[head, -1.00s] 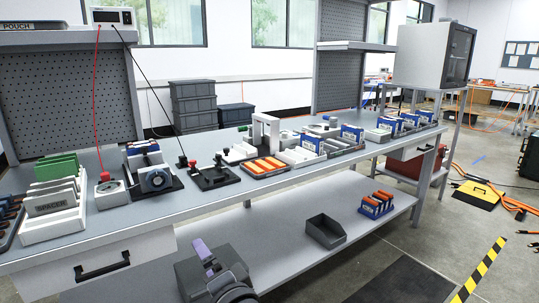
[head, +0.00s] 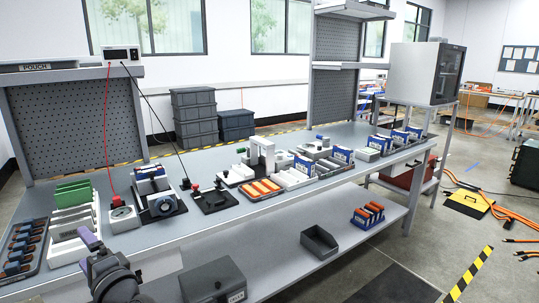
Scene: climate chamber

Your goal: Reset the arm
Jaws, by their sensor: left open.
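My left gripper (head: 91,243) is at the lower left, in front of the workbench's front edge. Its dark body and a purple finger pad show. It is open, and I see nothing held in it. It overlaps part of the bench top (head: 235,208) in the picture, and I cannot tell how far apart they are. My right gripper is not in view.
The bench carries a tray of dark blue items (head: 27,245), a white slotted rack (head: 75,222), a tray of orange items (head: 260,188) and several blue boxes. A dark box (head: 213,280) and an open grey bin (head: 319,241) sit below. Floor cables (head: 490,205) lie right.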

